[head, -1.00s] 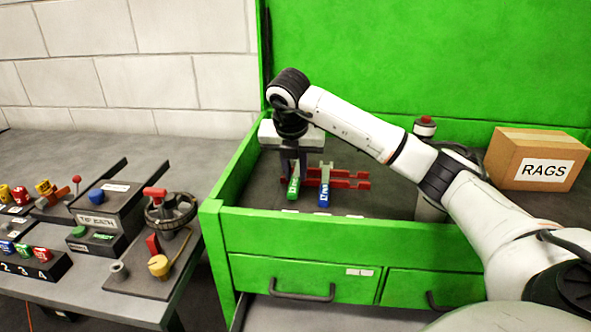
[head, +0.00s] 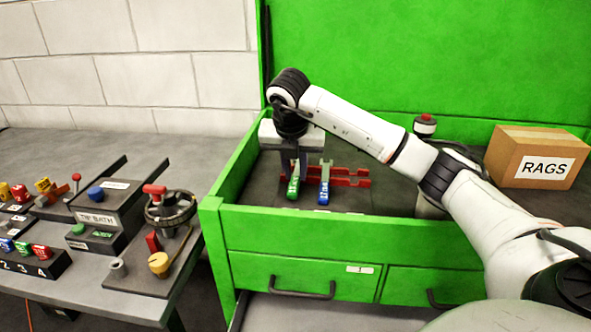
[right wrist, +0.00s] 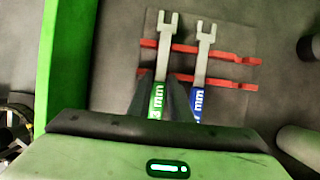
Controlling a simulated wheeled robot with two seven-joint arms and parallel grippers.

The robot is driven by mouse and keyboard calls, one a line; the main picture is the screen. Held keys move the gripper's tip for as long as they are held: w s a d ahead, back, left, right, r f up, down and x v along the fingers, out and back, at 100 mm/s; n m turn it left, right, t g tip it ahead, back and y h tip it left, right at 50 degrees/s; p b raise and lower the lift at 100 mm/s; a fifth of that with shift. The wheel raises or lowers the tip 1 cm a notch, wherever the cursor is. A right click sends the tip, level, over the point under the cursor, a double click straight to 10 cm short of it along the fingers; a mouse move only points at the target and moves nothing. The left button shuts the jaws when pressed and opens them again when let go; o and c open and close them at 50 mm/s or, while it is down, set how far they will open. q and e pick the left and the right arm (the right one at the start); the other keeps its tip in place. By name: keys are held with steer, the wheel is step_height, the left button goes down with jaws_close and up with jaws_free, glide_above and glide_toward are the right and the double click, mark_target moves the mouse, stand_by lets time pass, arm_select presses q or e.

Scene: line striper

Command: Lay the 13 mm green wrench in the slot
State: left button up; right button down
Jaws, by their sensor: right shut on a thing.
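The green-handled wrench (right wrist: 162,50) lies across the two red rails of a rack in the right wrist view, its open jaw pointing away. Its green handle (head: 293,188) shows in the head view inside the green chest. My right gripper (head: 292,171) is shut on this wrench, one dark finger on each side of the handle. I cannot tell whether it is fully seated in its slot. A blue-handled wrench (head: 325,190) lies parallel just to the right, across the same red rack (head: 352,177). My left gripper is not in view.
The green chest's front wall (head: 330,232) and left wall (head: 235,178) rise close around the gripper. A red-topped canister (head: 425,127) and a RAGS box (head: 540,160) are on the right. A grey bench (head: 60,150) with several parts stands on the left.

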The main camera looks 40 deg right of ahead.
stand_by(0.4)
steer(key=shift+r+p, duration=0.55)
steer(key=shift+r, duration=0.05)
steer(key=c, duration=1.2)
jaws_free()
steer(key=shift+p+v, duration=0.9)
steer(key=shift+v, duration=2.65)
steer(key=shift+f, duration=0.1)
